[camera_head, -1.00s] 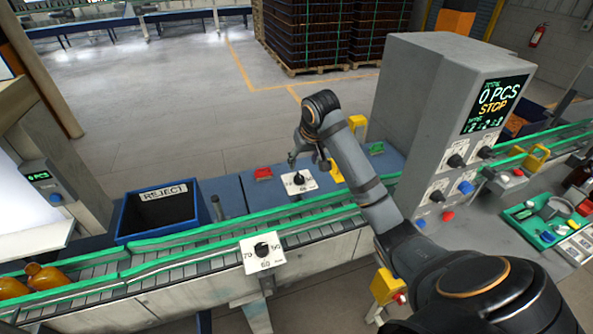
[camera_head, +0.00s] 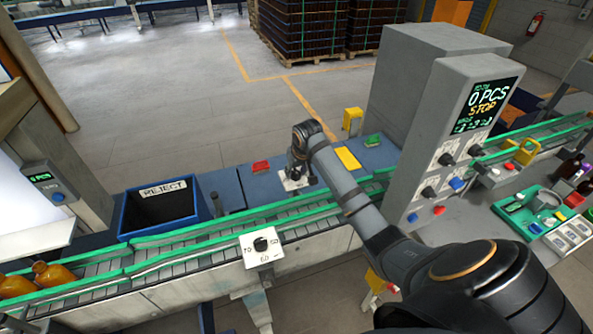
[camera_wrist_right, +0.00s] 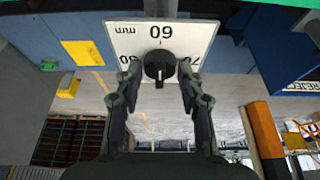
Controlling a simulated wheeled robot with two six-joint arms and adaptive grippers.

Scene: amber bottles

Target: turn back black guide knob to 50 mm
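The back guide knob (camera_wrist_right: 159,67) is black and round with a raised grip, on a white scale plate (camera_wrist_right: 185,35) seen upside down in the wrist view. The plate reads 60 mm in the middle, with 70 partly hidden at the right; the left number is mostly covered. The knob's exact setting is hard to read. My right gripper (camera_wrist_right: 159,72) is open, its fingers on either side of the knob with small gaps. In the head view my right gripper (camera_head: 297,170) hides this knob and part of its plate (camera_head: 290,184). My left gripper is out of view.
A front black knob (camera_head: 261,244) sits on a similar plate at the near conveyor side. Green guide rails (camera_head: 215,232) run along the conveyor. A blue REJECT bin (camera_head: 128,222) stands left, a grey control cabinet (camera_head: 420,100) right. Red, yellow and green blocks lie nearby.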

